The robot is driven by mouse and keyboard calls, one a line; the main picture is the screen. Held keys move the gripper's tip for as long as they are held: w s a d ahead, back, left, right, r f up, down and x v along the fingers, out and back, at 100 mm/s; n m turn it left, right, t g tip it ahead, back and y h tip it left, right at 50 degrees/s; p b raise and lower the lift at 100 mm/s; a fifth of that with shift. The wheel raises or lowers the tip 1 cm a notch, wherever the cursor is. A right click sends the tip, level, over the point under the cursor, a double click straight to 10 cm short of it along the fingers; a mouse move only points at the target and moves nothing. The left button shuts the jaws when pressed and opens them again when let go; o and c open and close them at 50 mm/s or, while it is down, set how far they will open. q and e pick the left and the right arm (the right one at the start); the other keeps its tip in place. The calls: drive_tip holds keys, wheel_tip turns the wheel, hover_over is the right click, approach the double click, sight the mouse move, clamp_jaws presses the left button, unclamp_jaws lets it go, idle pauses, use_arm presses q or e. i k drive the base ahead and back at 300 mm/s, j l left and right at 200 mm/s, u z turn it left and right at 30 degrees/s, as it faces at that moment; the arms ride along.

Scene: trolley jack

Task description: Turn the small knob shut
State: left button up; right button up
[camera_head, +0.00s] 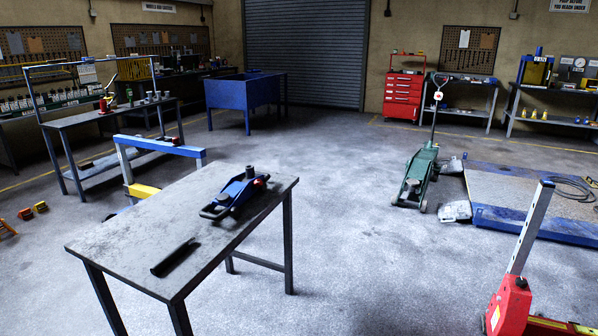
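A small blue trolley jack (234,194) stands on the dark metal table (130,238) in front of me. A black cylindrical part (250,172) rises at its rear. A small red-orange piece (262,178) shows at the jack's right end; it may be the small knob, but it is too small to tell, and so is whether it is turned open or shut. A dark bar (173,257), which may be the jack's handle, lies apart at the table's near edge. Neither of my grippers is in view.
A green floor jack (418,172) with an upright handle stands at the right, beside a low blue-edged platform (500,216). A red device with a metal post (511,298) stands at the lower right. A blue-and-yellow frame (150,145) stands behind the table. Floor between table and green jack is clear.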

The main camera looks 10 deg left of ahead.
sight(258, 183)
drive_tip(key=i+l+u, duration=0.1)
drive_tip(key=i+u, duration=0.25)
drive_tip(key=i, duration=0.25)
drive_tip(key=i+l+u, duration=0.3)
drive_tip(key=i, duration=0.25)
drive_tip(key=i+l+u, duration=0.35)
drive_tip(key=i, duration=0.2)
